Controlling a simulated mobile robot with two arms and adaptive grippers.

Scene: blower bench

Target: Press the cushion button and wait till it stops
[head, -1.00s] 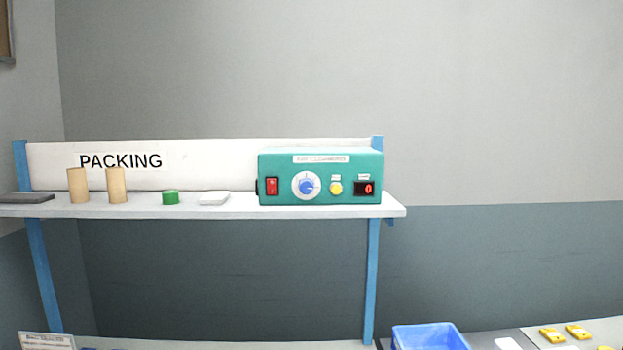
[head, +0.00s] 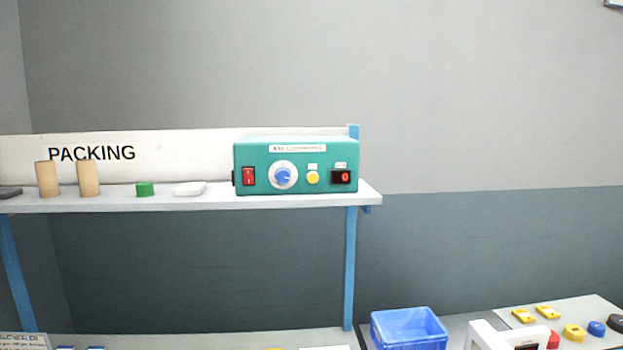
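The green air cushions machine (head: 262,155) stands at the right end of the shelf. The small label above the yellow button is too small to read. No cushion is seen coming out of the machine. Neither of my grippers is in the head view.
The white shelf (head: 220,202) also holds two tan cardboard tubes (head: 88,178), a green cap-like piece (head: 145,189) and a white pad (head: 189,188). Below right are a blue bin (head: 409,330), a white device (head: 490,337) and several small coloured parts.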

